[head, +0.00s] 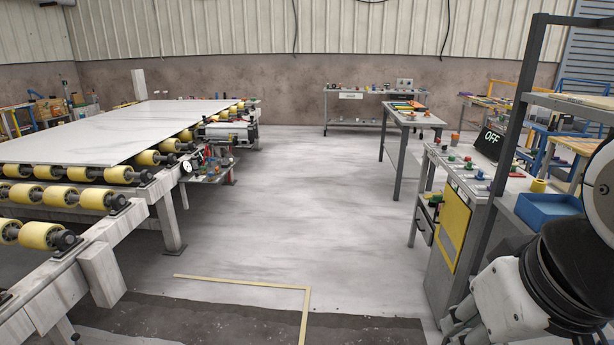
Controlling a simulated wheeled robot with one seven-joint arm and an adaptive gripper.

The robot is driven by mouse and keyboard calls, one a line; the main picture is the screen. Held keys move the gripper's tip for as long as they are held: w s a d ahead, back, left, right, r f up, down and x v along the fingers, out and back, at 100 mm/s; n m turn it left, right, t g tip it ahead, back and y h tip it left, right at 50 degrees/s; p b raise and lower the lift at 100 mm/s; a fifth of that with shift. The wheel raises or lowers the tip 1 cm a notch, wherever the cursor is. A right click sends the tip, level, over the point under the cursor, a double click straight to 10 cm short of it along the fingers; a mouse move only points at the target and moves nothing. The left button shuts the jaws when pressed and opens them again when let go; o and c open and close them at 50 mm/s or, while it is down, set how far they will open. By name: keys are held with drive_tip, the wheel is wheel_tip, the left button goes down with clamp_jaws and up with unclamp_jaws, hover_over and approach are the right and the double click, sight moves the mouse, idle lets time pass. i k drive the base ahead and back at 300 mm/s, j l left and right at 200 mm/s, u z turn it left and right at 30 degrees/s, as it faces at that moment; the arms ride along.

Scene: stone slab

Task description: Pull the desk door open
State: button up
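The grey desk (470,181) stands at the right in the head view, with small coloured items on its top. A yellow door panel (454,229) is on its front side, facing the open floor. The panel looks flush with the desk body, so it appears shut. I cannot make out a handle clearly. My white and black arm fills the lower right corner, in front of the desk's near end. I cannot make out my gripper's fingers in this view.
A roller conveyor with a pale stone slab (110,128) fills the left. The floor (290,210) between is clear, with a yellow line (305,310) near the front.

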sight(455, 216)
drive_tip(key=i, duration=1.85)
drive_tip(key=i+z, duration=0.15)
drive_tip(key=i, duration=0.3)
drive_tip(key=i+j+z, duration=0.15)
drive_tip(key=i, duration=0.35)
drive_tip(key=i+j+z, duration=0.15)
drive_tip(key=i, duration=0.3)
